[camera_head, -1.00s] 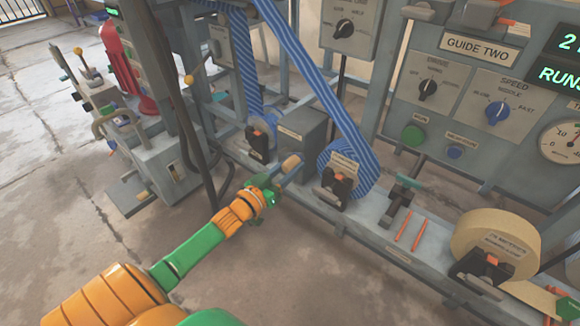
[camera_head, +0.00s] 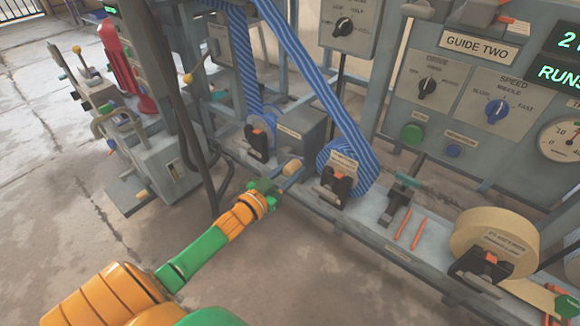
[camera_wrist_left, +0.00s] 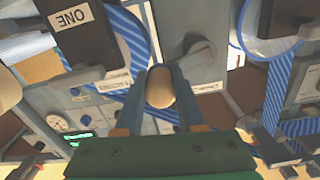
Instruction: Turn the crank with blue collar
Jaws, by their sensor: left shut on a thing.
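My left gripper (camera_head: 280,178) reaches in from the lower left to the front of the machine. In the left wrist view its two fingers (camera_wrist_left: 160,100) are shut on a rounded wooden crank handle (camera_wrist_left: 160,82), which sits between the fingertips. In the head view the light wooden end of this crank handle (camera_head: 292,167) shows just past the fingers, in front of a grey box (camera_head: 309,127). My right gripper is not in view.
A blue striped roll (camera_head: 358,176) in a black holder stands just right of the gripper, its web running up. Dark cables (camera_head: 203,175) hang at left; floor in front is open.

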